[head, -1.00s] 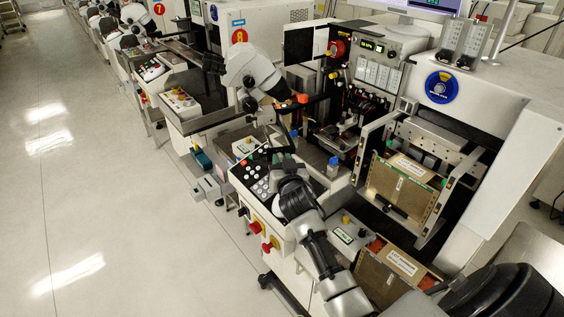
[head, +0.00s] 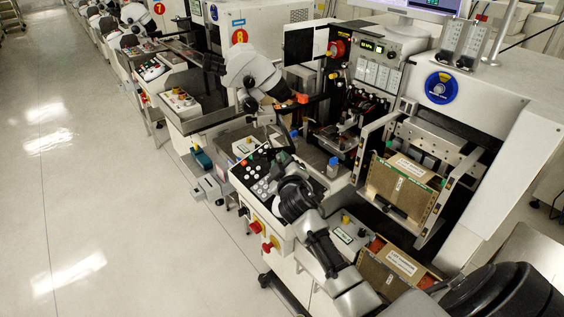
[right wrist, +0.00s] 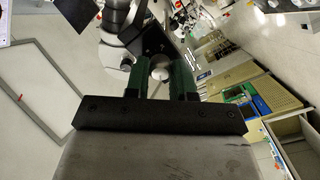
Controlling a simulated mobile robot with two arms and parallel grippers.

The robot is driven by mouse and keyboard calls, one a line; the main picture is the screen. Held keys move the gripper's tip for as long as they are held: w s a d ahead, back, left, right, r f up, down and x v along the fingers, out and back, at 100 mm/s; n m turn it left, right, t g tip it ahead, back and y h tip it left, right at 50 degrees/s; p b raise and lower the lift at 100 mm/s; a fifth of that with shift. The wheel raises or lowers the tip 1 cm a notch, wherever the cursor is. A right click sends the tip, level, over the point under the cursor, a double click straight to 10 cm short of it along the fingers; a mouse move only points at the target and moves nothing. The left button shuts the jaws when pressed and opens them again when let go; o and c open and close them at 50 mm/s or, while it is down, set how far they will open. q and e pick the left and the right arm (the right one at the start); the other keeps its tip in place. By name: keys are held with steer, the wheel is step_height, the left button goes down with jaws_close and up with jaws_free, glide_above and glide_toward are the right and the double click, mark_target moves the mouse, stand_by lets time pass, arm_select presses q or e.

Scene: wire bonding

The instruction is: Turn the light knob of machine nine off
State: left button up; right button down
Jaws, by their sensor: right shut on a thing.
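The light knob shows in the right wrist view as a small round silver-grey knob (right wrist: 161,70). It sits between the two green fingers of my right gripper (right wrist: 160,64), which is shut on it. In the head view my right gripper (head: 281,156) is at the machine's front, beside the button panel (head: 257,172); the arm comes from the lower right. There the knob is hidden by the gripper, so its turned position cannot be told. My left gripper is in neither view now.
The white microscope head (head: 248,72) stands just behind the gripper. A red emergency button (head: 268,246) sticks out from the front panel. Brown magazines (head: 402,192) stand in the holder to the right. The floor aisle (head: 90,190) at left is clear.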

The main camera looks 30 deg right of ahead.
steer(key=shift+f+n+p, duration=0.1)
steer(key=shift+n+p, duration=1.35)
steer(key=shift+n, duration=6.25)
steer(key=c, duration=0.9)
jaws_free()
steer(key=shift+c, duration=0.2)
steer(key=shift+s, duration=0.1)
steer(key=b+v, duration=0.1)
steer(key=v, duration=0.9)
steer(key=shift+s+a+b, duration=0.2)
steer(key=shift+s+b, duration=0.1)
steer(key=shift+b, duration=0.1)
